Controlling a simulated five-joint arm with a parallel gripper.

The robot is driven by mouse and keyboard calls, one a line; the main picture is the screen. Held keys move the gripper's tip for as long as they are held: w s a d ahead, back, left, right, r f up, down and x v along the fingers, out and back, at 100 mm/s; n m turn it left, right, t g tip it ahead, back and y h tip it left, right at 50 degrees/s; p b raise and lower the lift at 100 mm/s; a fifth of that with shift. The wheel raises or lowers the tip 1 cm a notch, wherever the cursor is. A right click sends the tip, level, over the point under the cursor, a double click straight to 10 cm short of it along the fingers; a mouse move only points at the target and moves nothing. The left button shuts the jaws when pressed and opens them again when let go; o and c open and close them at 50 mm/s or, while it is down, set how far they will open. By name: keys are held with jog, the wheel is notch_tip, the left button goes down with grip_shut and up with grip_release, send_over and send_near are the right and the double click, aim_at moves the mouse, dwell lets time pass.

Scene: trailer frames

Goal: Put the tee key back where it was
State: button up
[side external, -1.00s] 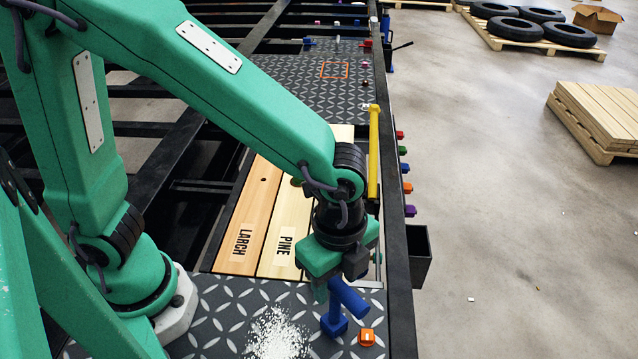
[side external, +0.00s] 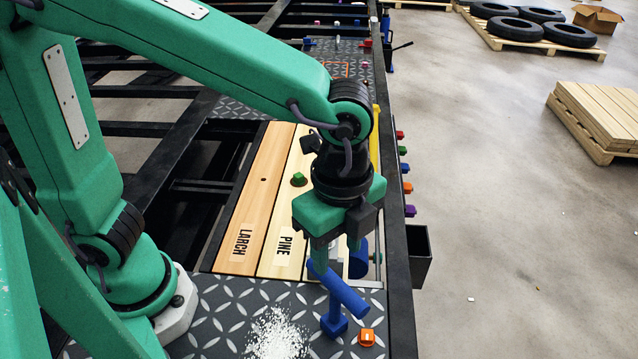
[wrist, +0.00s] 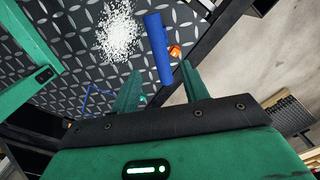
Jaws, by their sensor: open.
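The blue tee key (side external: 342,294) stands on the dark tread plate in the side view, its crossbar above a blue foot. In the wrist view its blue bar (wrist: 158,50) shows just ahead of the fingertips. My gripper (side external: 335,260) is open and empty, just above and behind the key's crossbar. In the wrist view its two green fingers (wrist: 160,76) are spread, with the key's near end in front of the gap. Whether a finger touches the key I cannot tell.
Behind are the LARCH board (side external: 250,205) and PINE board (side external: 292,220), with a green knob (side external: 299,179). Another blue part (side external: 358,262) is partly hidden behind my gripper. A black rail (side external: 398,250) runs along the right.

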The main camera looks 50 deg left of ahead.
jog(key=shift+a, duration=0.1)
jog(key=s+a+r+n+t, duration=0.1)
jog(key=a+r+n+t, duration=0.1)
jog(key=a+n, duration=0.7)
jog(key=s+a+r+n+t, duration=0.1)
jog(key=a+r+n+t, duration=0.2)
jog(key=a+n, duration=0.6)
jog(key=shift+a+t, duration=0.3)
jog(key=shift+a, duration=2.4)
jog(key=shift+s, duration=0.1)
